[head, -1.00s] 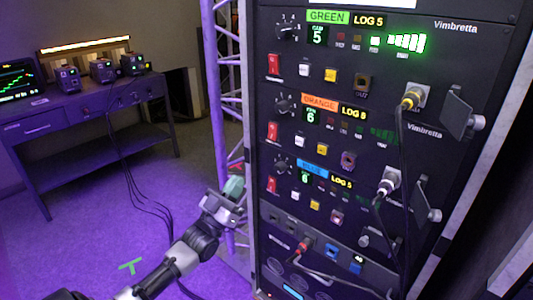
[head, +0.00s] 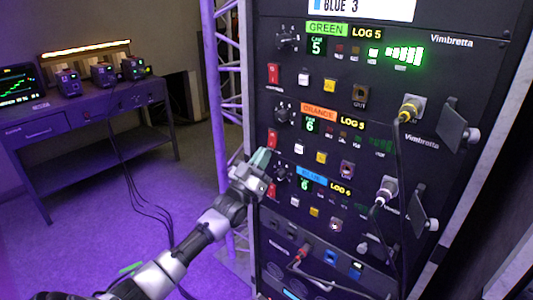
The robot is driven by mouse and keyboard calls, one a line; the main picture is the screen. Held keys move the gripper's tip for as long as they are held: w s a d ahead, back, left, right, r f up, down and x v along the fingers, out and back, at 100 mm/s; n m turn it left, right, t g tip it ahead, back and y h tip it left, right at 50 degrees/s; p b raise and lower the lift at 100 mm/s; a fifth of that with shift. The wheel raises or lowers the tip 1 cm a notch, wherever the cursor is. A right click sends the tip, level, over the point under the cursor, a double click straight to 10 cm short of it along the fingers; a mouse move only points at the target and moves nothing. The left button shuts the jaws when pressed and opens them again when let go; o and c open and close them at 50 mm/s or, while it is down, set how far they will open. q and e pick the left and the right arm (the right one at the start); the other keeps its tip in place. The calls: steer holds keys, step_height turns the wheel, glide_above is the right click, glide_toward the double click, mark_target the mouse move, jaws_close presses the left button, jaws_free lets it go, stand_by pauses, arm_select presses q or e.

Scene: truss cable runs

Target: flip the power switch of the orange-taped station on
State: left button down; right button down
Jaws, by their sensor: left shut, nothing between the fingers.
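The orange-taped station (head: 355,130) is the middle unit of a black rack, with an orange label (head: 319,114) and a small display (head: 311,125) showing a 6. Its red power switch (head: 272,139) is at its left edge; I cannot tell which way it is tipped. My left gripper (head: 262,157) is shut and empty. In the picture its tips are just below and left of that switch, close to the rack's left edge; I cannot tell whether they touch the panel. My right gripper is not in view.
The green-labelled station (head: 327,29) is above, with brightly lit bars. The blue-labelled station (head: 312,176) is below; its red switch (head: 270,190) is near my gripper. A purple-lit truss (head: 225,110) stands left of the rack. A desk (head: 90,107) is farther left.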

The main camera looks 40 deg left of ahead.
arm_select(q)
steer(key=shift+w+f, duration=0.1)
steer(key=shift+w, duration=0.75)
steer(key=b, duration=0.1)
steer(key=t+b, duration=0.1)
steer(key=b, duration=0.1)
steer(key=shift+w+d+f, duration=0.1)
steer(key=shift+w+f, duration=0.05)
steer(key=shift+w, duration=0.25)
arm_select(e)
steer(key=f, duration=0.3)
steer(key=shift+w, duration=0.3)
arm_select(q)
steer(key=shift+f, duration=0.1)
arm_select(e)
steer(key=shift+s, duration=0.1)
